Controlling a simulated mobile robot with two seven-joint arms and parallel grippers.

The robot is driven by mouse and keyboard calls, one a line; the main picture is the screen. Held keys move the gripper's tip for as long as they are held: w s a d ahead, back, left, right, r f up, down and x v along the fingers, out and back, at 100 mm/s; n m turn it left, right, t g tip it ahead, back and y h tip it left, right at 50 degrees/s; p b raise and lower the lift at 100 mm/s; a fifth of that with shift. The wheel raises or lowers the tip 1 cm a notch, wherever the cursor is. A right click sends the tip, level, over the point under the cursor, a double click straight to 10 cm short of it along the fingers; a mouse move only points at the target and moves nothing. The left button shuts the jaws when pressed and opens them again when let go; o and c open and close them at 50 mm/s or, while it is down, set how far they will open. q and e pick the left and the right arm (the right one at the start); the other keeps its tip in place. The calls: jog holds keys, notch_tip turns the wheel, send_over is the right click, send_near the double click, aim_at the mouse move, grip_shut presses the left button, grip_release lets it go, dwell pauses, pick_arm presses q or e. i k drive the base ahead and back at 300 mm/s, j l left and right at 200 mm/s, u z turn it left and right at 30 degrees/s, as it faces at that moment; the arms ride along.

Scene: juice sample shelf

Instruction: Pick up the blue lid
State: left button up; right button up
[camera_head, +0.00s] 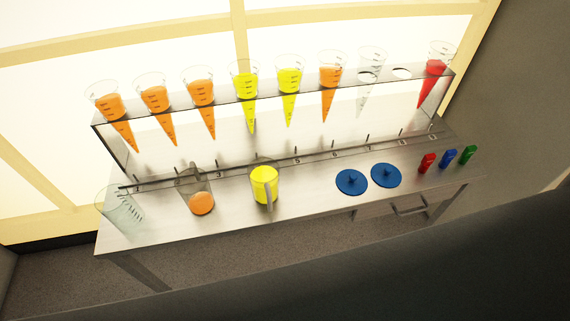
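Two round blue lids, each with a small knob on top, lie flat on the metal table. The left blue lid (351,182) is a little nearer the table's front edge. The right blue lid (386,175) lies close beside it. Neither of my grippers shows in the head view, so I cannot tell how they stand.
The table (240,224) also bears an empty clear jug (120,215), a jug with orange juice (200,200) and one with yellow juice (264,185). Red (427,163), blue (448,158) and green (468,154) small items stand at right. A rack (215,104) of cones spans behind.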

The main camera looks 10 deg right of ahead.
aim_at(351, 182)
jog(key=j+z, duration=0.1)
jog(key=z, duration=0.4)
jog(key=j+z, duration=0.1)
jog(key=z, duration=0.35)
jog(key=j+z, duration=0.1)
jog(key=z, duration=0.4)
